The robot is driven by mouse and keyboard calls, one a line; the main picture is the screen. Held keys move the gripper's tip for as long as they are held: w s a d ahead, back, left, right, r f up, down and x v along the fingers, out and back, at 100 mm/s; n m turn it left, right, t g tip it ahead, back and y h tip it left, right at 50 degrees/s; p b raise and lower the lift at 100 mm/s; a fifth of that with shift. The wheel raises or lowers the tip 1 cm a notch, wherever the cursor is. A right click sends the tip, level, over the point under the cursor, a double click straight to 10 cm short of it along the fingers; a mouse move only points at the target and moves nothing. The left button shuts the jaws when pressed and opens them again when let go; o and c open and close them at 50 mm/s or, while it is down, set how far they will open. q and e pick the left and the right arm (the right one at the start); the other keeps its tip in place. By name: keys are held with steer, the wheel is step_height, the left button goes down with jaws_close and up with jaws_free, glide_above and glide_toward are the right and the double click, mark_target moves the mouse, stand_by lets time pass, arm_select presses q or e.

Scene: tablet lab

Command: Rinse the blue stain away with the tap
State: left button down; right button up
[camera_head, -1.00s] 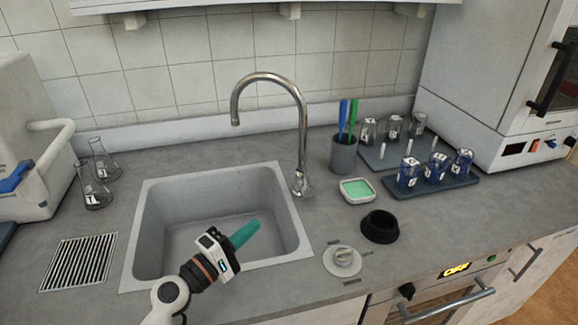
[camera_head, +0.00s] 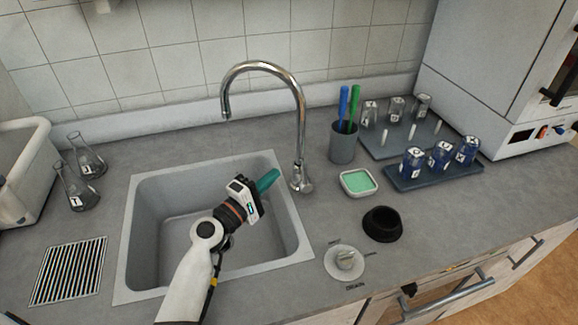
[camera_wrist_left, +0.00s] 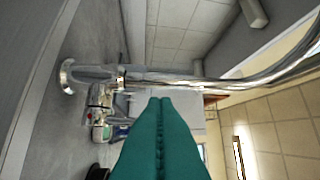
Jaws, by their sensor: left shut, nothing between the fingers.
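The chrome tap (camera_head: 301,130) rises from the counter at the sink's right rear, and its curved spout reaches left over the sink. No water shows. My left gripper (camera_head: 272,177) is over the right part of the sink (camera_head: 143,230), with teal fingers shut and empty, pointing toward the tap's base. In the left wrist view the shut fingers (camera_wrist_left: 161,110) lie just below the tap's pipe (camera_wrist_left: 190,80) in the picture. I see no blue stain on the visible sink surfaces; my arm hides part of the basin. My right gripper is not in view.
A round drain knob (camera_head: 345,262) and a black bowl (camera_head: 382,224) sit right of the sink. A green sponge dish (camera_head: 358,183), a brush cup (camera_head: 343,146) and a tray (camera_head: 440,178) of blue glasses stand behind. Flasks (camera_head: 80,188) stand at left.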

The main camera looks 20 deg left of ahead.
mark_target(304, 175)
arm_select(q)
steer(key=w+d+r+g+p, duration=0.1)
steer(key=w+d+p, duration=0.2)
steer(key=d+p, duration=0.1)
steer(key=shift+d+r+m, duration=0.25)
steer(key=shift+d+m, duration=0.15)
steer(key=shift+d, duration=0.25)
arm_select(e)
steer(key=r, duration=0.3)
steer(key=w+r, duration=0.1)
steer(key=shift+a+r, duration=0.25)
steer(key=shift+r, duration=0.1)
arm_select(q)
steer(key=shift+w, duration=0.1)
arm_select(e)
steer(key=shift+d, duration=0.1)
arm_select(q)
steer(key=shift+a, duration=0.15)
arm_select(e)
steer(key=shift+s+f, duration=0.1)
